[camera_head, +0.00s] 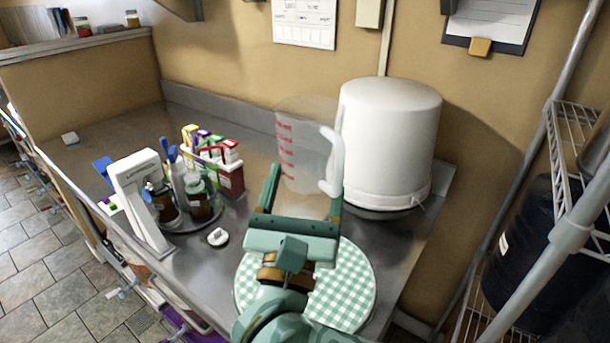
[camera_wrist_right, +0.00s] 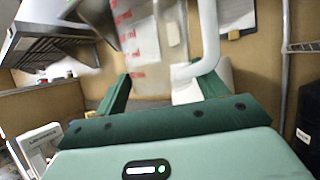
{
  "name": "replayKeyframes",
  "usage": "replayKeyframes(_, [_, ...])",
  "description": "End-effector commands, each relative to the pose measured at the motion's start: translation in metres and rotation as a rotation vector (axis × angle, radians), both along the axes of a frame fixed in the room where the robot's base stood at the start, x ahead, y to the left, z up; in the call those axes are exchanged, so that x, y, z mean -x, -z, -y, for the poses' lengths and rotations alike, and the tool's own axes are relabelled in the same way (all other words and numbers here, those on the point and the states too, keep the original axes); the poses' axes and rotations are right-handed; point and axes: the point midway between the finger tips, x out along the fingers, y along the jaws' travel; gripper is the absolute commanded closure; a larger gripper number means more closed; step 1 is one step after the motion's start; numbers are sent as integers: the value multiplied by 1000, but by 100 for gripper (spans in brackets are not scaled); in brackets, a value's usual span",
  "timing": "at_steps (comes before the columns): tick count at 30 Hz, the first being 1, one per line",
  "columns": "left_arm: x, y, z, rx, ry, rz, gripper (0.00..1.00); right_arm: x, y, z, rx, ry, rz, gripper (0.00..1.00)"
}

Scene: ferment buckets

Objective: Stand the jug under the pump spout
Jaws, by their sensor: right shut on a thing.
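The clear jug (camera_head: 304,140) has red marks and a white handle (camera_head: 332,165). It is upright in front of the back wall, just left of the large white bucket (camera_head: 388,140). My right gripper (camera_head: 303,196) is shut on the jug, with one finger at each side of its lower part. The right wrist view shows the jug (camera_wrist_right: 140,40) rising beyond the fingers (camera_wrist_right: 165,88), its handle on the right. I cannot tell whether its base touches the counter. A small nub shows low on the bucket's right; no pump spout shows clearly. My left gripper is out of view.
A round green-checked mat (camera_head: 345,285) lies on the steel counter (camera_head: 240,255) under my right arm. A white instrument (camera_head: 140,200), a turntable with bottles (camera_head: 200,205) and a red box of colored packets (camera_head: 232,180) stand left. A wire rack (camera_head: 570,150) is right.

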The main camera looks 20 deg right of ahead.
Motion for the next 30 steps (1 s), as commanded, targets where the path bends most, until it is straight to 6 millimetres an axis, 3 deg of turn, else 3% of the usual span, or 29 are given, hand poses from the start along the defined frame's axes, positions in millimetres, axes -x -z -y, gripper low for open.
replayKeyframes(6, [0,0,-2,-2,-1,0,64,1,-2,-1,-1,-36,-1,52])
replayKeyframes(12, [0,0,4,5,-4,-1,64,9,-35,-4,-5,-228,0,52])
replayKeyframes(14, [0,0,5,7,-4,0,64,10,-34,2,-4,-294,-6,52])
replayKeyframes(17, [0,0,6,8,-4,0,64,11,-11,17,2,-400,-17,52])
replayKeyframes(21, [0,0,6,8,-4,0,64,16,42,38,8,-501,-21,52])
replayKeyframes(30, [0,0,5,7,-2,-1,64,48,139,82,11,-494,-16,52])
